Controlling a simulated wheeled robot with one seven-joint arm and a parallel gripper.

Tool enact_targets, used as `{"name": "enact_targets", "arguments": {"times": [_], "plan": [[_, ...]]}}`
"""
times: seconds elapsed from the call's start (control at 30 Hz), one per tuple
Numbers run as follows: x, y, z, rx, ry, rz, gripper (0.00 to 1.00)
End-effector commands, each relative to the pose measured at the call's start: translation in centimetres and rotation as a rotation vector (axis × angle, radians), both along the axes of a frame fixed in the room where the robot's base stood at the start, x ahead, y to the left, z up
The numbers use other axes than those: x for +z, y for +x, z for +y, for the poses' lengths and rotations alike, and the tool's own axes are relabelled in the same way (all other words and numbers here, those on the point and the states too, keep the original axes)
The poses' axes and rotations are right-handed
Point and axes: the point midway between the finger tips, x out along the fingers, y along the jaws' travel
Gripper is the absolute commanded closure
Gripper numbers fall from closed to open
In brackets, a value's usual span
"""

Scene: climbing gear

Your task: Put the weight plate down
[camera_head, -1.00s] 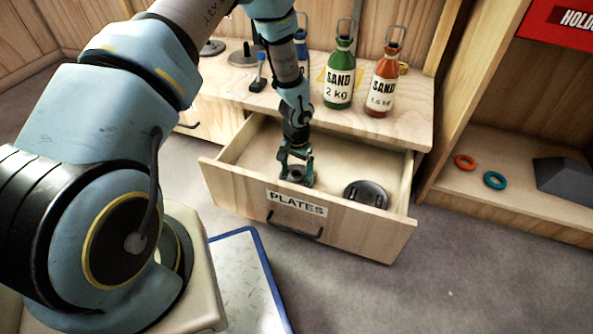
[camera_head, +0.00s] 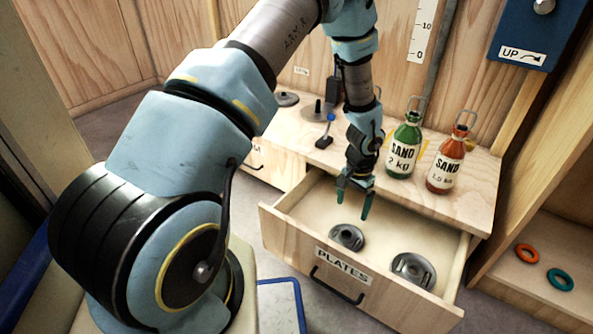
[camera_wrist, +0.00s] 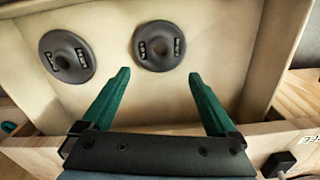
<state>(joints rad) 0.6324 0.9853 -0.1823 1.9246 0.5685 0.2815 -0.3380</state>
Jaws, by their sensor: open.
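Two round dark grey weight plates lie flat in the open drawer (camera_head: 275,222) labelled PLATES. The left plate (camera_head: 347,237) lies just below my gripper (camera_head: 353,202) in the head view, and the right plate (camera_head: 412,270) lies closer to the drawer's front right. In the wrist view both plates show on the pale drawer floor, one plate (camera_wrist: 159,46) ahead of the gap between my fingers and the other plate (camera_wrist: 67,56) to the left. My gripper, with green fingers, is open and empty above the drawer, apart from both plates.
A green sand bottle (camera_head: 404,150) and a red sand bottle (camera_head: 446,165) stand on the bench top behind the drawer. Other discs and a small blue-topped tool (camera_head: 327,130) stand left of them. Orange and teal rings lie on a shelf at right.

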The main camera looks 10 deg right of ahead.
Motion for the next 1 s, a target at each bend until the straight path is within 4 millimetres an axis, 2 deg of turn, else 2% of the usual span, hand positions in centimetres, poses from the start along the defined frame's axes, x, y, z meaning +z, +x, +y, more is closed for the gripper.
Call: {"name": "enact_targets", "arguments": {"times": [0.07, 0.17, 0.27, 0.33, 0.43, 0.57, 0.6, 0.7, 0.83, 1.0], "plan": [[0.4, 0.3, 0.4, 0.010, 0.001, -0.003, 0.07], [2.6, 1.5, 2.1, 0.054, 0.002, -0.017, 0.07], [6.6, 3.3, 5.7, 0.140, 0.006, -0.040, 0.07], [9.9, 4.1, 9.0, 0.219, 0.007, -0.057, 0.07], [14.4, 4.4, 14.1, 0.339, 0.006, -0.076, 0.07], [19.3, 3.1, 20.3, 0.500, -0.003, -0.095, 0.07], [20.7, 2.5, 22.1, 0.550, -0.010, -0.101, 0.07], [23.3, 0.4, 25.7, 0.662, -0.027, -0.110, 0.07], [25.4, -2.1, 28.7, 0.773, -0.052, -0.119, 0.07], [26.5, -3.9, 30.3, 0.841, -0.071, -0.122, 0.07]]}}
